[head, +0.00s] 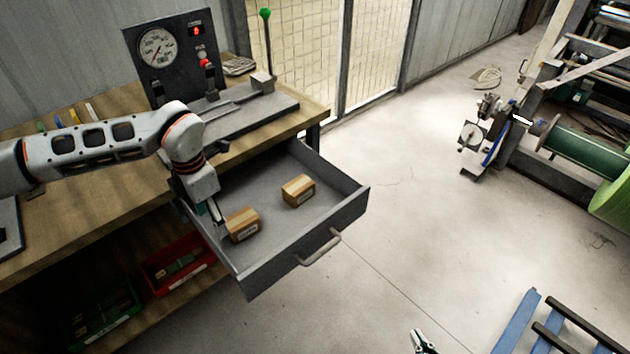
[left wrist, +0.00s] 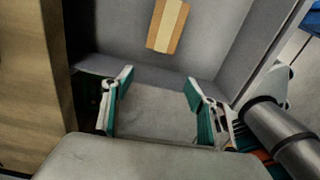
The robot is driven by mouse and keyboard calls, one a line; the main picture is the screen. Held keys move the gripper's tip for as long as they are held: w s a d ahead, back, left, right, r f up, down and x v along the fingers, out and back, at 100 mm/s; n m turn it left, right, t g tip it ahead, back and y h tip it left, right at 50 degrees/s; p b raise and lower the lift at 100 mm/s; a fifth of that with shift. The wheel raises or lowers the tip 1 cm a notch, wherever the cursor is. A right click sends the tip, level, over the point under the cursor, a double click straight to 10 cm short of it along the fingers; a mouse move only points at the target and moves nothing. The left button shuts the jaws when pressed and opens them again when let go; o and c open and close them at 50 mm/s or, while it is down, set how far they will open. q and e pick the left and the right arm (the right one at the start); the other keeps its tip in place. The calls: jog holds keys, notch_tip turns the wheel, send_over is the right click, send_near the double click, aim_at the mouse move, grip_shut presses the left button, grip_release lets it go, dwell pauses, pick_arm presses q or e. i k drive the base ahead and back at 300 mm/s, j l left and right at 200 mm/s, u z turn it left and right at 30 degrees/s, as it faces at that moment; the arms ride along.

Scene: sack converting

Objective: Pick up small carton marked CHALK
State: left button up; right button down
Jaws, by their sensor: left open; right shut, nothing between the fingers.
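Two small brown cartons with a pale tape stripe lie in the open grey drawer (head: 285,240). The left carton (head: 243,224) is near the drawer's left side; the right carton (head: 298,190) is nearer the middle. Each has a white label on its front, too small to read, so I cannot tell which says CHALK. My left gripper (head: 216,212) reaches down into the drawer just left of the left carton. In the left wrist view it is open and empty (left wrist: 158,80), with one carton (left wrist: 167,26) beyond the fingertips. My right gripper (head: 422,342) is shut and empty at the bottom edge.
The wooden bench (head: 75,212) carries a gauge panel (head: 172,55) and a press-like fixture (head: 235,110) behind the drawer. A red bin (head: 178,265) and a green bin (head: 105,318) sit below. The drawer handle (head: 318,248) sticks out in front.

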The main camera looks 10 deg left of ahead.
aim_at(297, 192)
jog(key=i+l, duration=0.7)
jog(key=l, duration=0.2)
